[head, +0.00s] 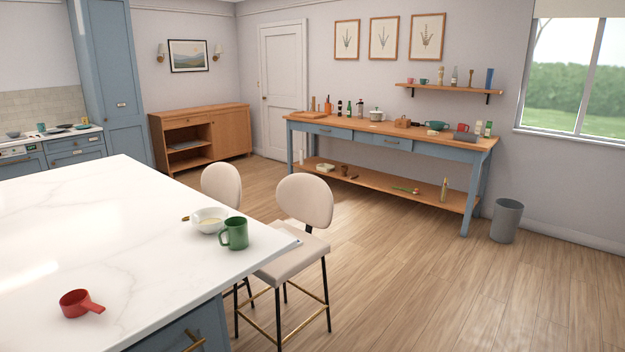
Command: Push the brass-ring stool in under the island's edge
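The nearer stool has a cream rounded back (305,200), a cream seat, thin black legs and brass foot rails low between them. It stands upright at the island's right edge, with its seat partly hidden by the worktop corner and most of the seat showing outside. A second cream stool (221,184) stands farther along the same edge; its seat and most of its legs are hidden, so I cannot tell if it has a brass ring. The island (110,225) has a white marble top and blue-grey sides. Neither of my grippers is in view.
On the island are a green mug (235,234), a white bowl (209,220) and a red measuring cup (78,304). A blue console table (390,140) and a grey bin (507,221) stand by the wall. The wooden floor (440,290) right of the stools is clear.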

